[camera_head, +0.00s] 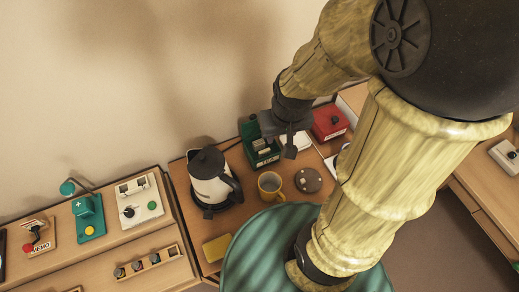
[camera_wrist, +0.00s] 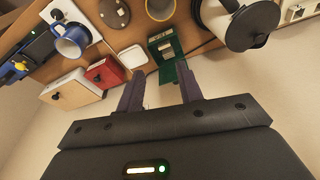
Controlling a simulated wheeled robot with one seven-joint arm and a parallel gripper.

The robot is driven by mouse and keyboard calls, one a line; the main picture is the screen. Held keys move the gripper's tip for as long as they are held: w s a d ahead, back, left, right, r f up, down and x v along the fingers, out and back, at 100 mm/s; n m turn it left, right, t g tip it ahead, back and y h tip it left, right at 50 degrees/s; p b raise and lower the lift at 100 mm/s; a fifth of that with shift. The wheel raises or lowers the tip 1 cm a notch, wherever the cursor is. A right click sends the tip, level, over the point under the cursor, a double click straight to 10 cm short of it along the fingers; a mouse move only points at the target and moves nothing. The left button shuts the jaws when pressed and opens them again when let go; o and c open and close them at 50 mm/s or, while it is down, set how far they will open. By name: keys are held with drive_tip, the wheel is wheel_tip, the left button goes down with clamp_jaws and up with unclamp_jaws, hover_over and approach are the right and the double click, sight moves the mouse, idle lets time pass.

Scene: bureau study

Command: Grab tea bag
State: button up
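A dark green box (camera_head: 262,152) stands on the desk by the wall, and pale packets (camera_head: 262,143) that look like tea bags show in it. The green box (camera_wrist: 179,66) and its pale packets (camera_wrist: 165,48) also show in the wrist view, just beyond my fingertips. My gripper (camera_wrist: 158,78) is open, with its two fingers spread and nothing between them. In the head view my gripper (camera_head: 290,145) hangs close to the right side of the green box. I cannot tell its exact height over the box.
A kettle (camera_head: 208,178) stands left of the box, with a yellow mug (camera_head: 270,185) and a round brown object (camera_head: 308,180) in front. A red box (camera_head: 329,122) is to the right, next to a white square item (camera_wrist: 133,57). A blue mug (camera_wrist: 72,40) stands farther off.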

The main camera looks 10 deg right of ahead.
drive_tip(key=shift+s, duration=0.1)
drive_tip(key=o, duration=0.7)
drive_tip(key=shift+w+f+b, duration=0.25)
drive_tip(key=shift+b, duration=0.05)
drive_tip(key=n+g+b, duration=0.2)
drive_tip(key=g+b, duration=0.1)
drive_tip(key=b, duration=0.7)
hover_over(263, 151)
wheel_tip(263, 151, down, 13)
drive_tip(key=shift+w, duration=0.1)
wheel_tip(263, 151, down, 12)
drive_tip(key=shift+f+p, duration=0.15)
drive_tip(key=shift+p, duration=0.15)
